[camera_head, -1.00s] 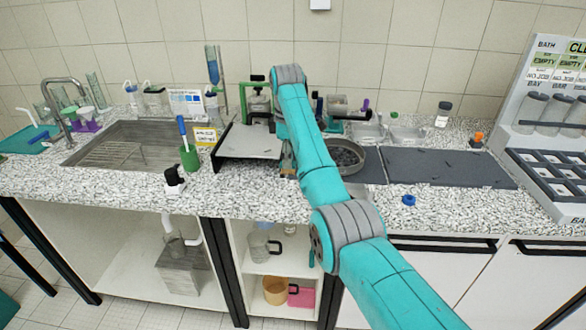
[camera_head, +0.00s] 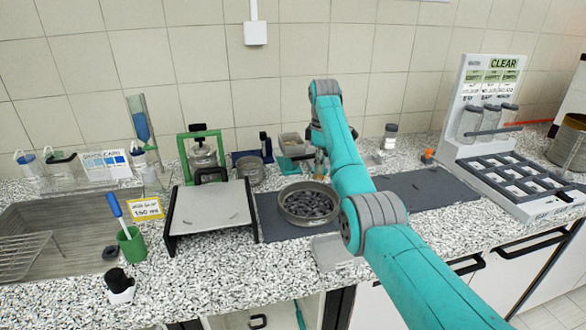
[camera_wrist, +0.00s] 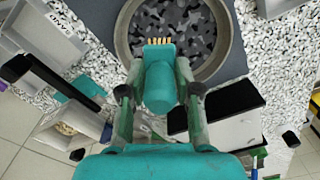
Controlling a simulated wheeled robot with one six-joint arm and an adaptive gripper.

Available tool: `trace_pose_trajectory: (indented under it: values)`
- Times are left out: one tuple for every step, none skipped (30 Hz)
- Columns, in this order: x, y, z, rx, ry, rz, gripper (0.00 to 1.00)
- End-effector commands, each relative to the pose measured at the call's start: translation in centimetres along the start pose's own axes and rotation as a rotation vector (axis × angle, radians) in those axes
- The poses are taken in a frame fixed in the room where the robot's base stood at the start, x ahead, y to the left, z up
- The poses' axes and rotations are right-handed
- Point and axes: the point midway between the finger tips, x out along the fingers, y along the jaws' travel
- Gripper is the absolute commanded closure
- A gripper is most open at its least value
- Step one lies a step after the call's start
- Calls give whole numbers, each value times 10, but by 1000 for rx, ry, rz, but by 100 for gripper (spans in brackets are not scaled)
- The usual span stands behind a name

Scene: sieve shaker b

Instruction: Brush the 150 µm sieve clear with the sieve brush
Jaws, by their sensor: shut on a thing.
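A round metal sieve (camera_head: 309,222) sits on a dark mat, with many dark grains or flakes across its mesh. It also shows at the top of the wrist view (camera_wrist: 121,30). My gripper (camera_wrist: 158,95) is shut on a brush (camera_wrist: 159,78) with a teal body and short tan bristles. In the wrist view the bristles overlap the sieve's dark contents; I cannot tell whether they touch the mesh. In the head view my gripper (camera_head: 319,160) is at the sieve's far side, and the brush is mostly hidden there. A yellow card (camera_head: 146,208) appears to read 150.
A low grey-topped stand (camera_head: 211,208) is left of the sieve. A green cup (camera_head: 131,246) holds a blue-handled tool. A green-framed device (camera_head: 203,152) stands behind. A rack (camera_head: 497,160) with jars is at right. The dark mat (camera_head: 425,188) has free room right of the sieve.

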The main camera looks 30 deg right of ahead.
Motion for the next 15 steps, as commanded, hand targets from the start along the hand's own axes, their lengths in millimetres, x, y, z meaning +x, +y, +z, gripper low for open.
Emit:
trace_pose_trajectory:
  values:
    - [1,2,4,6,0,0,100]
    - [2,2,5,8,0,0,100]
    - [3,2,6,9,0,-1,100]
    - [5,2,6,9,0,-1,100]
    - [7,2,6,9,0,-1,100]
    - [10,2,6,8,0,-1,100]
    - [13,2,6,8,0,-1,100]
    - [15,2,6,8,0,-1,100]
    - [19,2,6,8,0,-1,100]
    - [22,2,6,8,0,-1,100]
    - [25,1,6,8,-1,-1,100]
    - [29,1,6,8,-1,-2,100]
    - [32,1,6,8,-1,-1,100]
    - [36,1,5,7,-1,-1,100]
    - [40,1,5,7,0,-1,100]
